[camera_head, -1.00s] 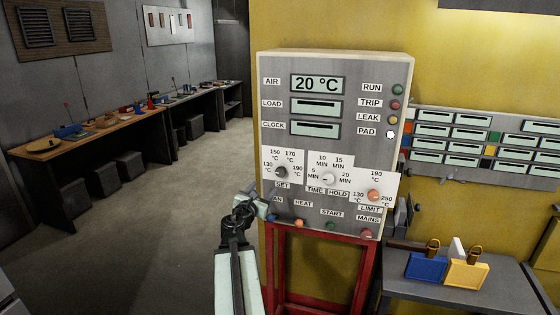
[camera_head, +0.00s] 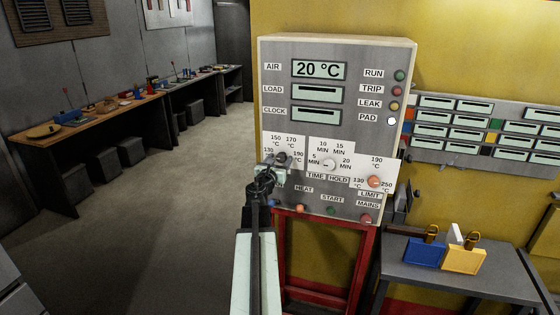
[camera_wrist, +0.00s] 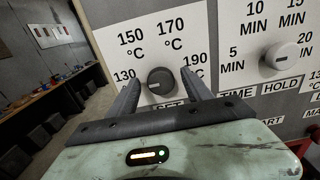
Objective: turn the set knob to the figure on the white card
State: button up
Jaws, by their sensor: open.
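The set knob (camera_wrist: 160,81) is dark and round, on a white dial plate marked 130, 150, 170 and 190 °C. A pale mark shows on its face, but I cannot tell which figure it points to. In the wrist view my gripper (camera_wrist: 161,74) is open, with one finger on each side of the knob; I cannot tell whether they touch it. In the head view my gripper (camera_head: 275,170) covers the lower part of this dial, and the knob (camera_head: 282,157) is partly hidden. I cannot make out a white card with a readable figure.
The time knob (camera_wrist: 282,55) sits close to the right of the set dial. The orange limit knob (camera_head: 374,181) is further right. The air display (camera_head: 318,70) reads 20 °C. A side table (camera_head: 465,280) at right holds blue and yellow items.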

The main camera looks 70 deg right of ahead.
jog(key=c, duration=1)
jog(key=shift+d, duration=0.25)
grip_shut()
jog(key=shift+a, duration=0.25)
